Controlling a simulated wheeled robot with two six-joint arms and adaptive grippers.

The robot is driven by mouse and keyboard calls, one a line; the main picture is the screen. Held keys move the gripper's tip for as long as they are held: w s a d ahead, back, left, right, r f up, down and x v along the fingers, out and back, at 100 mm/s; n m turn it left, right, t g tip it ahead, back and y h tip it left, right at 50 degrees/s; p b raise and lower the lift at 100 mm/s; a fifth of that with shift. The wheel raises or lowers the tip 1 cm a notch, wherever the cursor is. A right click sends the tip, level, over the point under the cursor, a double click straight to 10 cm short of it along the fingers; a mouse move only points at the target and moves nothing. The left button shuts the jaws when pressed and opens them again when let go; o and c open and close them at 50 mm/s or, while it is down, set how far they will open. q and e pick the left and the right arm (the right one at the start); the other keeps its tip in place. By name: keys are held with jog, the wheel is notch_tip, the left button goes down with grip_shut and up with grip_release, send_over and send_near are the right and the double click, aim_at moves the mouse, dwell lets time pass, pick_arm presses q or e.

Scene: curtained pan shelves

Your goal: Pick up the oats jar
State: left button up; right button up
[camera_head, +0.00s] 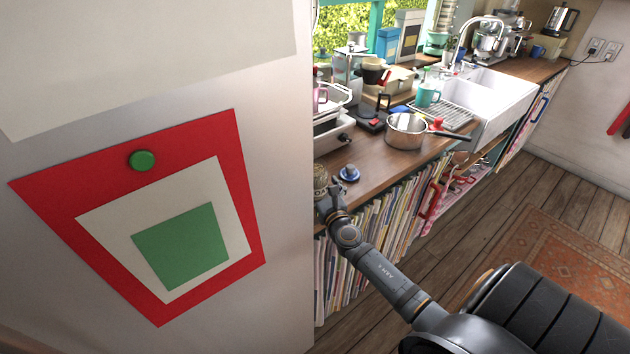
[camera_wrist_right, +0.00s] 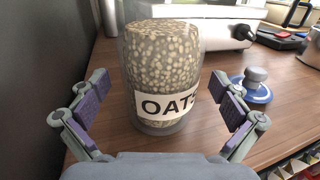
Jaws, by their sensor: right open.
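The oats jar (camera_wrist_right: 163,75) is a clear jar of pale oats with a white label reading "OATS". It stands upright on the wooden counter (camera_wrist_right: 215,120), in the middle of the right wrist view. My right gripper (camera_wrist_right: 160,108) is open, with one purple-padded finger on each side of the jar and a visible gap to it. In the head view a small part of the jar (camera_head: 321,176) shows at the counter's near left end, partly hidden by the edge of the large pale panel and my right arm. My left gripper is not in view.
A blue-based knob-topped object (camera_wrist_right: 252,86) stands close right of the jar. A pale appliance (camera_wrist_right: 188,30) is behind it. A steel saucepan (camera_head: 406,131) stands farther along the counter. A large pale panel (camera_head: 285,200) with red paper fills the head view's left.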

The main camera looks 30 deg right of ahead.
jog(key=shift+s, duration=0.15)
jog(key=shift+r, duration=0.1)
jog(key=c, duration=1.7)
notch_tip(320, 180, up, 28)
jog(key=p, duration=0.9)
jog(key=shift+p, duration=0.4)
